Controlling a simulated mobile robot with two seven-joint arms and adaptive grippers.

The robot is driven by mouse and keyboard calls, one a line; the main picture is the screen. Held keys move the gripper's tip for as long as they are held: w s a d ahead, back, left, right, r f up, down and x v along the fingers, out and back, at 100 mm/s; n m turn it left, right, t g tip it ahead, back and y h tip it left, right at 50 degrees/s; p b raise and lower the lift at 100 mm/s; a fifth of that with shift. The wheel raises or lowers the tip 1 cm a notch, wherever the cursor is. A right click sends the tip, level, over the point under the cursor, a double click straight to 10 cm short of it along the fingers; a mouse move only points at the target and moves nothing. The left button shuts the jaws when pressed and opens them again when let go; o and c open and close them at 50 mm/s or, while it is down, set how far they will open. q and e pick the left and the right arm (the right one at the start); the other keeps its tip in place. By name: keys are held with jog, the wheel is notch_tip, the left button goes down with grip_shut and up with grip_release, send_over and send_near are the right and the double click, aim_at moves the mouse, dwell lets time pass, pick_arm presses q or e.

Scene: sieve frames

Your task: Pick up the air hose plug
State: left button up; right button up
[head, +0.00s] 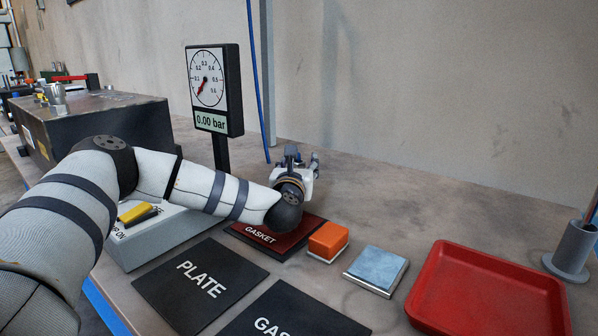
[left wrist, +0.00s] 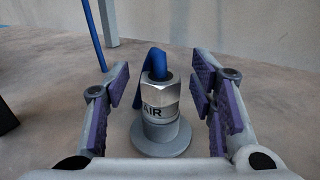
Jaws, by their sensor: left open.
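The air hose plug (left wrist: 160,97) is a silver hex fitting marked AIR, with a blue hose (left wrist: 155,62) bending out of its top. It stands upright in a round grey holder (left wrist: 160,140) on the bench. My left gripper (left wrist: 159,82) is open, with a purple-padded finger on each side of the plug. A gap shows between the pads and the plug on both sides. In the head view my left gripper (head: 300,163) is at the back of the bench, and I cannot make out the plug there. My right gripper is in neither view.
A pressure gauge (head: 207,80) reading 0.00 bar stands left of my gripper. A dark red GASKET mat (head: 262,238), a black PLATE mat (head: 198,283), an orange block (head: 328,238), a blue-topped block (head: 378,266) and a red tray (head: 490,290) lie nearer.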

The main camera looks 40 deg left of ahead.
pick_arm(q)
grip_shut()
